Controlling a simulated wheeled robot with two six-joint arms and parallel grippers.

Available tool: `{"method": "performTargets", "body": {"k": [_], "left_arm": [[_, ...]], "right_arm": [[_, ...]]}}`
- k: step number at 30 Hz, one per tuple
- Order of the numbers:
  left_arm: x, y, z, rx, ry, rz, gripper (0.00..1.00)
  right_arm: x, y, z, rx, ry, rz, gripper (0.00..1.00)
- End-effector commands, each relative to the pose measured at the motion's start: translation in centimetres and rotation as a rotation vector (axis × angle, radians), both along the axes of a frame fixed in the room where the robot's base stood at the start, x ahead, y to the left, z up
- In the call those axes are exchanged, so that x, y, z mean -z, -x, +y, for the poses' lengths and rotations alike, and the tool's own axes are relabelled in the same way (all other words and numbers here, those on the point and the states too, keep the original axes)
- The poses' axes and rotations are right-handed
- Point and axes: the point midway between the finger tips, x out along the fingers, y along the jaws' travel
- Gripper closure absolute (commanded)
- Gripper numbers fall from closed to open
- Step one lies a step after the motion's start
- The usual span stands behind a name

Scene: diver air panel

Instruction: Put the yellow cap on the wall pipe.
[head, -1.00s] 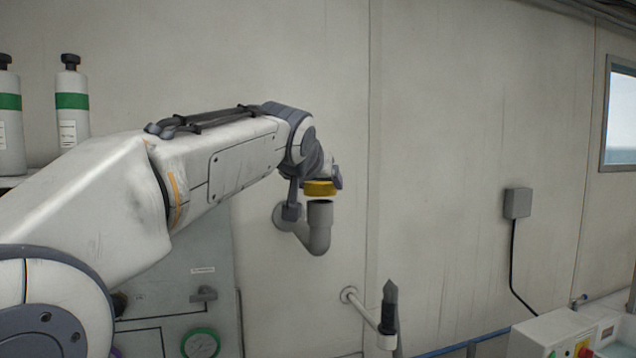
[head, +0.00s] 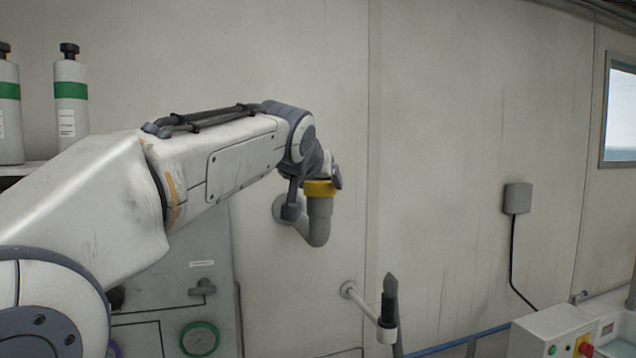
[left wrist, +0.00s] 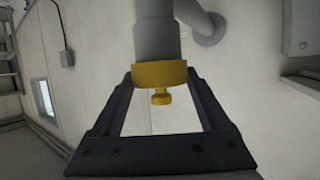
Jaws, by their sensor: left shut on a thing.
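The yellow cap (head: 321,188) sits at the top of the upturned end of the grey wall pipe (head: 319,224), touching it and in line with it. In the left wrist view the yellow cap (left wrist: 159,75), with a small knob, meets the mouth of the wall pipe (left wrist: 157,35) with no gap that I can see. My left gripper (left wrist: 160,82) is shut on the cap, one finger on each side. In the head view the left gripper (head: 322,180) partly hides the cap's upper side. My right gripper is not in view.
A wall bracket holding a dark-handled tool (head: 389,300) stands to the lower right of the pipe. A grey panel with a green-rimmed gauge (head: 200,338) is at the lower left. Two green-banded bottles (head: 71,100) stand on a shelf at the left.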

Motion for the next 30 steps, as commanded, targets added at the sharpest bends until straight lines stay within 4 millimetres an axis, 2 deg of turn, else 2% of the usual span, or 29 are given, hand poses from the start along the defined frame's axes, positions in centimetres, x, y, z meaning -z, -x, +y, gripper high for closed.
{"method": "performTargets", "body": {"k": [9,10,11,20,23,30], "left_arm": [[1.8,0.0,0.0,0.0,0.0,-0.001,0.74],[1.5,0.0,0.0,0.0,0.0,-0.001,0.1],[1.4,0.0,0.0,0.0,0.0,-0.001,0.0],[1.4,0.2,0.0,0.0,0.0,-0.001,0.0],[1.1,1.2,0.2,0.001,0.002,-0.005,0.0],[-0.6,5.5,1.1,0.001,0.003,-0.006,0.0]], "right_arm": [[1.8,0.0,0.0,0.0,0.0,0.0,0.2],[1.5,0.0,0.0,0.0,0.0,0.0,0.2],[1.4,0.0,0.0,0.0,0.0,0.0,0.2],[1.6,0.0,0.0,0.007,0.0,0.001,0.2],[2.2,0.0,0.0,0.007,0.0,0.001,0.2],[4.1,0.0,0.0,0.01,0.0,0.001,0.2]]}}
